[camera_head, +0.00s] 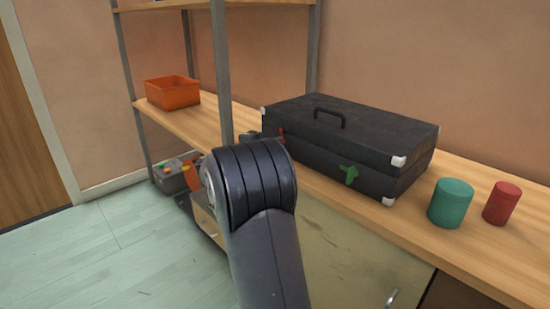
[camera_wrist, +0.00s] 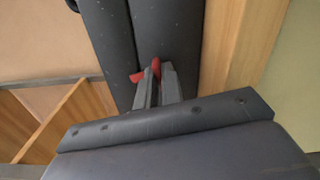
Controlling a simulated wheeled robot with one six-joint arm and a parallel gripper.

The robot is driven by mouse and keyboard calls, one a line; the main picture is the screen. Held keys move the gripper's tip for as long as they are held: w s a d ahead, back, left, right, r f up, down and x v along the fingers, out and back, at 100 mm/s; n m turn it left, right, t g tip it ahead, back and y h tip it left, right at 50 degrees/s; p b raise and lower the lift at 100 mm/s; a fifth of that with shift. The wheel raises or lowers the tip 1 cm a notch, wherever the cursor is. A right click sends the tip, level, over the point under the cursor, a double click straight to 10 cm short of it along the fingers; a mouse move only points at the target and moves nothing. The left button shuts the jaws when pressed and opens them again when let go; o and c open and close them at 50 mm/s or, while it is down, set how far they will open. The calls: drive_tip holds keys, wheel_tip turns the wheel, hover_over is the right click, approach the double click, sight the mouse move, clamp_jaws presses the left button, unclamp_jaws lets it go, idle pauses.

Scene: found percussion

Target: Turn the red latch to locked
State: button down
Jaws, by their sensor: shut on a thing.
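The black case (camera_head: 345,135) lies closed on the wooden bench, with a handle on its lid. The red latch (camera_head: 281,131) is on its front face near the left end, small and mostly hidden in the head view. In the wrist view the red latch (camera_wrist: 156,68) shows at the tips of my gripper (camera_wrist: 158,82), with part of it sticking out to the left. My gripper is shut on the latch. In the head view my arm hides most of the gripper. I cannot tell the latch's exact angle.
A green latch (camera_head: 349,174) is on the case front, right of the red one. A teal cylinder (camera_head: 451,203) and a red cylinder (camera_head: 502,203) stand right of the case. An orange bin (camera_head: 173,93) sits left, beyond a metal shelf post (camera_head: 222,75). A grey box (camera_head: 175,178) is low at left.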

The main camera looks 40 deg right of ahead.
drive_tip(key=shift+f+m+b, duration=0.15)
drive_tip(key=shift+m+b, duration=0.95)
drive_tip(key=shift+b, duration=0.2)
drive_tip(key=c, duration=1.6)
unclamp_jaws()
drive_tip(key=shift+o, duration=0.2)
drive_tip(key=shift+a, duration=0.1)
drive_tip(key=a+p, duration=0.3)
drive_tip(key=a, duration=0.7)
drive_tip(key=shift+s+a, duration=0.35)
drive_tip(key=shift+s, duration=0.1)
drive_tip(key=shift+d, duration=0.15)
